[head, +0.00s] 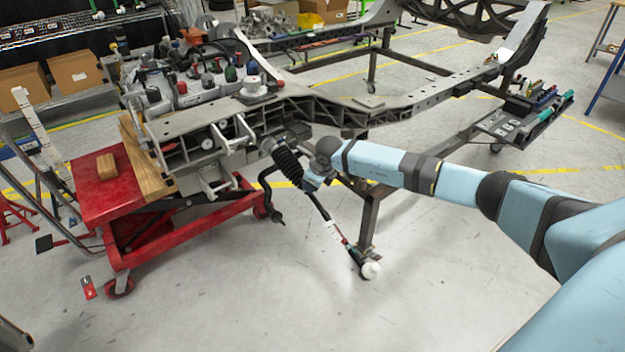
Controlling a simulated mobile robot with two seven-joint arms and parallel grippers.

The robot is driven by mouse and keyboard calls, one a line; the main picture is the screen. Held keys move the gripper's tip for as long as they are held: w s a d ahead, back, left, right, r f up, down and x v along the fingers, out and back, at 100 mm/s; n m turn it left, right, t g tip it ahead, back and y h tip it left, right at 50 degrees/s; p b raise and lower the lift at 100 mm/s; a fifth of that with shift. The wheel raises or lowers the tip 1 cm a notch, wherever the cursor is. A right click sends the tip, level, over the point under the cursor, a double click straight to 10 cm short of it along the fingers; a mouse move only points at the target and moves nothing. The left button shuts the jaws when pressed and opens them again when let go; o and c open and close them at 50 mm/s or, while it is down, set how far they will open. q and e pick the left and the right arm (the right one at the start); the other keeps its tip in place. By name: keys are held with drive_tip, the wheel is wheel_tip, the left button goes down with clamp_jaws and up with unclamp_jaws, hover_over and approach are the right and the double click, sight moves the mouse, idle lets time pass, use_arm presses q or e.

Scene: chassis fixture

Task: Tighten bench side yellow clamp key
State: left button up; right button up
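My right arm comes in from the right, and its wrist is at the front of the chassis frame (300,112). My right gripper (314,184) is beside a black ribbed boot (287,161) and the upper end of a rod (326,216). The gripper is small and partly hidden by the wrist, so whether its fingers are open or shut cannot be told. I cannot make out a yellow clamp key; it may be hidden or too small to see.
A red lift cart (190,238) with a wooden block (106,166) stands at left. A dark metal stand (369,215) is under the frame. A tool tray (508,126) is at right.

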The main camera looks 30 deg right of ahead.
drive_tip(key=shift+r+m+p, duration=0.1)
drive_tip(key=shift+m+p, duration=0.25)
drive_tip(key=shift+m, duration=0.75)
use_arm(q)
drive_tip(key=shift+a, duration=0.1)
use_arm(e)
drive_tip(key=shift+m, duration=0.8)
use_arm(q)
drive_tip(key=shift+p, duration=0.3)
use_arm(e)
drive_tip(key=o, duration=0.9)
drive_tip(key=shift+s+r, duration=0.15)
drive_tip(key=shift+r, duration=0.15)
use_arm(q)
drive_tip(key=shift+s+a+g+p, duration=0.2)
drive_tip(key=shift+g+p, duration=0.1)
drive_tip(key=shift+p, duration=0.7)
use_arm(e)
drive_tip(key=v, duration=1.3)
drive_tip(key=shift+s, duration=0.1)
